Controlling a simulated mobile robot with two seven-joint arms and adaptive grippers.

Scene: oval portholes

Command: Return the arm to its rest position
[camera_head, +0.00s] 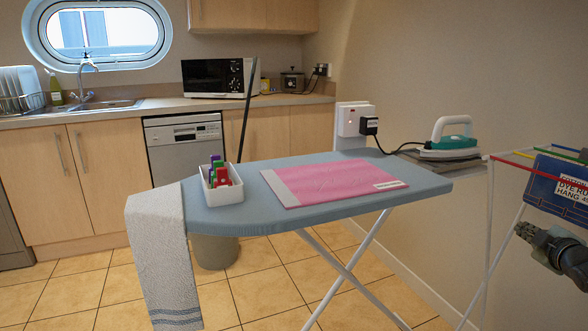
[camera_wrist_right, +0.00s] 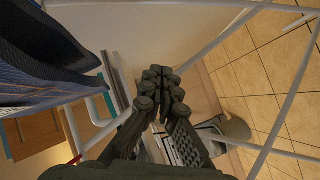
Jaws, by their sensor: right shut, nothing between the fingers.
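My right gripper (camera_head: 526,232) is at the right edge of the head view, in front of the drying rack and just below a dark blue cloth (camera_head: 562,186) with a white printed label. Its fingers are together and hold nothing. In the right wrist view the closed fingers (camera_wrist_right: 164,76) point away from the camera, with the blue cloth (camera_wrist_right: 45,60) close on the left. I cannot tell if the gripper touches the cloth or rack. Most of the right arm is outside the head view. My left gripper is in neither view.
The rack's white legs (camera_head: 491,250) stand near the gripper. The ironing board (camera_head: 340,213) to the left bears a pink cloth (camera_head: 330,178), a white tray (camera_head: 221,193), a grey towel (camera_head: 163,260) and a teal iron (camera_head: 452,140). Tiled floor (camera_head: 265,300) lies below.

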